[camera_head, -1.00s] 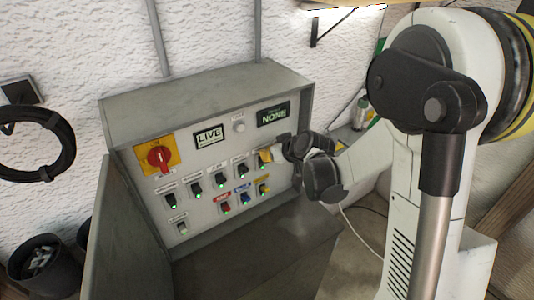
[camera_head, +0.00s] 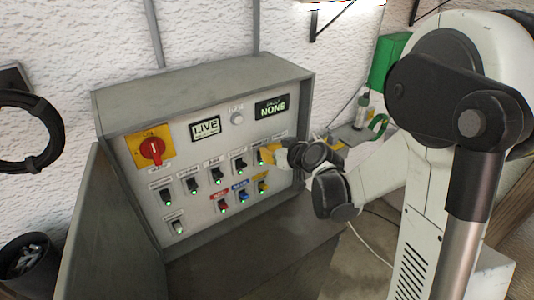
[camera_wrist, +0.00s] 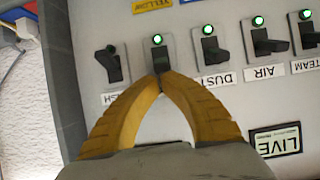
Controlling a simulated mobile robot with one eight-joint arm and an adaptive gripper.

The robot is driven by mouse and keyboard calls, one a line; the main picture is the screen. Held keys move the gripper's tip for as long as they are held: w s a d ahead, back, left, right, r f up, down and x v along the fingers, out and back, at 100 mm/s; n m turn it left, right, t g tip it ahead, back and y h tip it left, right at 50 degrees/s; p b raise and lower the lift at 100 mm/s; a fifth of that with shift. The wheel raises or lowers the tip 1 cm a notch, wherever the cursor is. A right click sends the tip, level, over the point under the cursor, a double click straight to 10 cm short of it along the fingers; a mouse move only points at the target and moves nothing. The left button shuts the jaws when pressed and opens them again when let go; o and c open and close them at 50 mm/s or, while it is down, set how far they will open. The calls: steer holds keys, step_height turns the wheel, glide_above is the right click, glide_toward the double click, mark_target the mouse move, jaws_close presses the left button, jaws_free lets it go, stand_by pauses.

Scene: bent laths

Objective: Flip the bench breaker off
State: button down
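My gripper (camera_head: 266,154) is at the right end of that row. In the wrist view, which is upside down, the yellow fingertips of my gripper (camera_wrist: 161,78) meet in front of a dark switch (camera_wrist: 158,58) with a green light. The gripper is shut, with nothing visible between the tips. The fingers hide that switch's label, so I cannot tell which switch is the bench breaker. Another switch (camera_wrist: 112,65) is beside it, its label partly covered.
Neighbouring switches are labelled DUST (camera_wrist: 213,48), AIR (camera_wrist: 268,42) and STEAM. A red rotary knob (camera_head: 151,151) is at the upper left. A display (camera_head: 206,128) reads LIVE; another (camera_head: 272,107) reads NONE. A lower switch row (camera_head: 223,206) is below.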

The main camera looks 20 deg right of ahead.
steer(key=shift+f, duration=0.25)
steer(key=t+b, duration=0.1)
steer(key=b, duration=0.1)
steer(key=t+b, duration=0.1)
steer(key=b, duration=0.1)
steer(key=shift+s+d+f+y, duration=0.15)
steer(key=shift+s+f+y, duration=0.15)
steer(key=shift+y, duration=0.1)
steer(key=shift+s+d+f+b, duration=0.1)
steer(key=shift+s+f+b, duration=0.2)
steer(key=shift+b, duration=0.55)
steer(key=shift+s+f+b, duration=0.1)
steer(key=shift+f+b, duration=0.25)
steer(key=shift+b, duration=0.5)
